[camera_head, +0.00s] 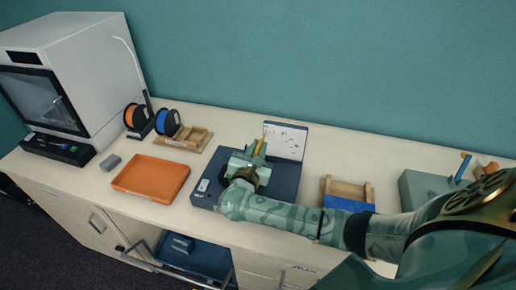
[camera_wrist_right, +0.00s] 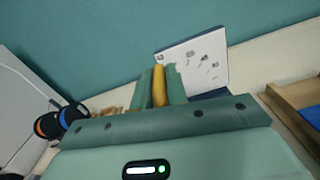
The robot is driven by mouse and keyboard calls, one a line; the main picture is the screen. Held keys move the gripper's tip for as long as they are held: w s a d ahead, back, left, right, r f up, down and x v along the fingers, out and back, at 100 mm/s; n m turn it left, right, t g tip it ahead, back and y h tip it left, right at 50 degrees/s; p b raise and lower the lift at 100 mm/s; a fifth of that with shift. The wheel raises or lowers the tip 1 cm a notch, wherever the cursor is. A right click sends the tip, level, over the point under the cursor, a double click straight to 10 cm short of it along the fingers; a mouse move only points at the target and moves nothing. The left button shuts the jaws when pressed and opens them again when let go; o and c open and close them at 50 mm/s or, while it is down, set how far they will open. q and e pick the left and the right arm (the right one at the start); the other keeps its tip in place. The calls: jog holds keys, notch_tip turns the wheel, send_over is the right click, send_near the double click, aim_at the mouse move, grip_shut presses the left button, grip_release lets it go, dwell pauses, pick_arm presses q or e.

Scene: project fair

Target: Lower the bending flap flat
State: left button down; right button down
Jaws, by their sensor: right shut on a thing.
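A dark blue bending device (camera_head: 283,183) sits on the white counter in the middle of the head view. A white panel with small markings (camera_head: 287,141) stands upright at its back edge, and shows behind the fingers in the wrist view (camera_wrist_right: 195,65). I cannot tell whether this panel belongs to the flap. A yellow handle (camera_head: 261,146) rises above the device, beside the panel. My right gripper (camera_head: 256,151) is over the device, its fingers shut on the handle (camera_wrist_right: 159,86). The gripper hides much of the device's middle and where the handle attaches. My left gripper is not in view.
An orange tray (camera_head: 152,178), a wooden holder (camera_head: 187,138) and orange and blue spools (camera_head: 167,122) are to the left, near a white printer (camera_head: 85,70). A wooden stand with a blue block (camera_head: 346,203) is close on the right. A grey-green box (camera_head: 424,188) is farther right.

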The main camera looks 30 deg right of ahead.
jog(key=s+d+f+m+b, duration=0.3)
jog(key=s+d+m+b, duration=0.2)
jog(key=b, duration=0.7)
jog(key=shift+s+d+f+m, duration=0.25)
jog(key=shift+s+m, duration=0.5)
jog(key=shift+m, duration=0.35)
jog(key=shift+r, duration=0.1)
jog(key=c, duration=1.4)
grip_release()
jog(key=shift+c, duration=0.2)
jog(key=b+v, duration=0.1)
jog(key=v, duration=1.5)
jog(key=shift+s, duration=0.15)
jog(key=shift+a, duration=0.15)
jog(key=shift+c, duration=0.3)
